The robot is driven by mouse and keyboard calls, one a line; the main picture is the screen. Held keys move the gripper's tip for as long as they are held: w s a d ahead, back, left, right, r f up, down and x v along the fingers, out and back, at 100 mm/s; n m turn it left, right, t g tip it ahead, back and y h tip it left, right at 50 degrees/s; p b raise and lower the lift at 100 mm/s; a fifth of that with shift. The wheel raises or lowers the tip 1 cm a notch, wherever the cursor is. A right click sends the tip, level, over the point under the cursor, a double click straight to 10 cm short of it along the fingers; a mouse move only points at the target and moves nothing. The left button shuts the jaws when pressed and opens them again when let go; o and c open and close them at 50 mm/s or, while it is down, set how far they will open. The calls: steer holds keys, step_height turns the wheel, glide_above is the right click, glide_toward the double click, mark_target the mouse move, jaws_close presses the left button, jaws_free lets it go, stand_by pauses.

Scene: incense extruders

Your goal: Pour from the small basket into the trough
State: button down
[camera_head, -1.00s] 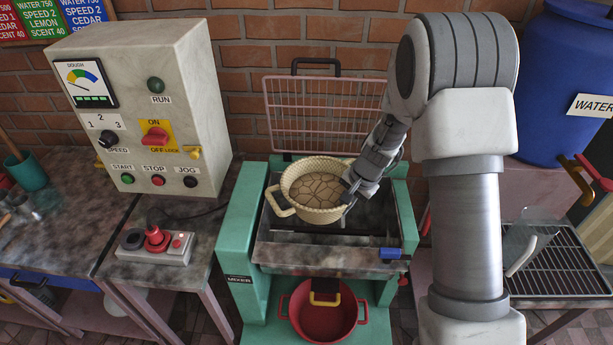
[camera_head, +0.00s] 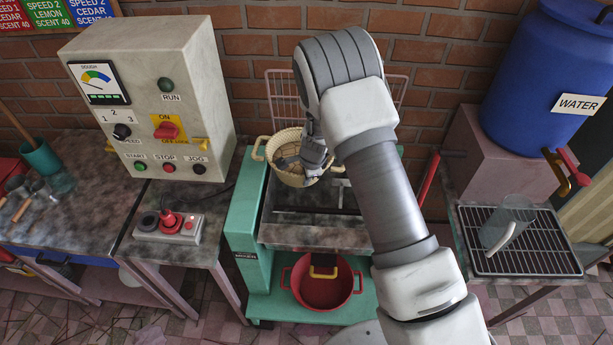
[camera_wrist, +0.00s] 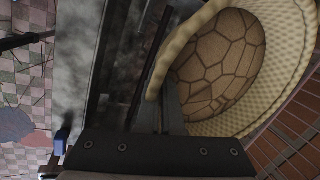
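The small basket (camera_head: 290,173) is pale woven, with a loop handle at its left. It is over the back left part of the trough, opening up. In the wrist view the basket (camera_wrist: 190,37) fills the right side, with a tan, cracked-looking mass inside. My gripper (camera_head: 316,164) is at the basket's right side, its fingers closed about the rim, partly hidden by the basket and my wrist. The trough (camera_head: 315,236) is a grey metal box in the green machine; my arm covers its right part. I cannot tell whether the basket touches it.
A pink wire guard (camera_head: 285,88) stands behind the trough. A control box (camera_head: 150,95) and a red-knob switch (camera_head: 168,222) are at left. A red pot (camera_head: 322,288) sits below. A blue water barrel (camera_head: 545,70) and a rack with a clear jug (camera_head: 508,222) are at right.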

steer(key=shift+w+r, duration=0.15)
steer(key=shift+r, duration=0.15)
steer(key=shift+f+y+b, duration=0.15)
steer(key=shift+y+b, duration=0.55)
steer(key=shift+b, duration=0.4)
steer(key=y+b, duration=0.1)
steer(key=b, duration=0.3)
steer(key=r+y+b, duration=0.1)
steer(key=y+b, duration=0.1)
steer(key=b, duration=0.3)
steer(key=shift+a+r+m+t, duration=0.25)
steer(key=shift+a+m+t, duration=0.05)
steer(key=shift+a+t, duration=0.1)
steer(key=shift+d+y+b, duration=0.1)
steer(key=shift+y+b, duration=0.2)
steer(key=shift+b, duration=0.9)
steer(key=y+b, duration=0.1)
steer(key=b, duration=0.2)
steer(key=shift+r, duration=0.1)
